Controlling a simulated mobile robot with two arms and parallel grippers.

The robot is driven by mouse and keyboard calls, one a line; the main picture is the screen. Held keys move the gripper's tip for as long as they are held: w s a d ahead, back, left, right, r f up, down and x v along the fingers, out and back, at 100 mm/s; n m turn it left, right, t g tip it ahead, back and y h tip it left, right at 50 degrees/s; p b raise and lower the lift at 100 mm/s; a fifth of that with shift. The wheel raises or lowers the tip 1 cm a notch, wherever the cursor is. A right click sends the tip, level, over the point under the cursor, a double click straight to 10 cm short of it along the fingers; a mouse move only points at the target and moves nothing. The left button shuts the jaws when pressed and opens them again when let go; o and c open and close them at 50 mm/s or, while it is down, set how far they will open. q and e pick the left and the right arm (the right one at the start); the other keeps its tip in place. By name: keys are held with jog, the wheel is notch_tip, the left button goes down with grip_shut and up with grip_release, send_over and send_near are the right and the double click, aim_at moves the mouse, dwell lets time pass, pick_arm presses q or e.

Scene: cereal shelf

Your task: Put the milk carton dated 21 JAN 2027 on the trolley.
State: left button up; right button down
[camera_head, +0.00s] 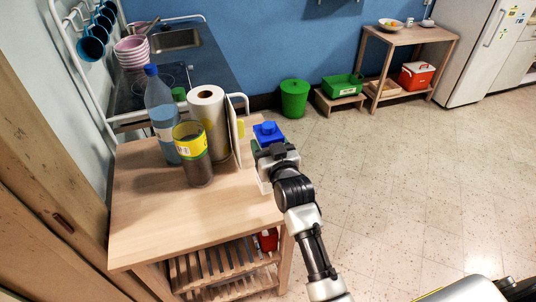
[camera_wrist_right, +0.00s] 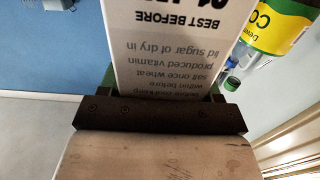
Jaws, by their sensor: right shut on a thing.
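The milk carton (camera_head: 268,131) has a blue cap and a white body. My right gripper (camera_head: 277,156) is shut on it, at the right back edge of the wooden trolley (camera_head: 150,225). I cannot tell whether the carton touches the trolley top. In the right wrist view the carton (camera_wrist_right: 175,50) stands between the fingers, and its printed face reads BEST BEFORE upside down. The date line is cut off at the top, so the full date cannot be read. My left gripper is not in view.
On the trolley stand a paper towel roll (camera_head: 206,120), a blue-capped bottle (camera_head: 160,115), a yellow-labelled jar (camera_head: 192,160) and an upright board (camera_head: 234,125) close to the carton. The trolley's front top is clear. A green bin (camera_head: 294,98) stands by the wall.

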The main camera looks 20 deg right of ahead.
notch_tip(320, 180, down, 4)
jog(key=shift+r+p, duration=0.15)
jog(key=shift+p, duration=0.2)
jog(key=shift+a, duration=0.1)
jog(key=shift+c, duration=1)
grip_release()
jog(key=shift+f, duration=0.25)
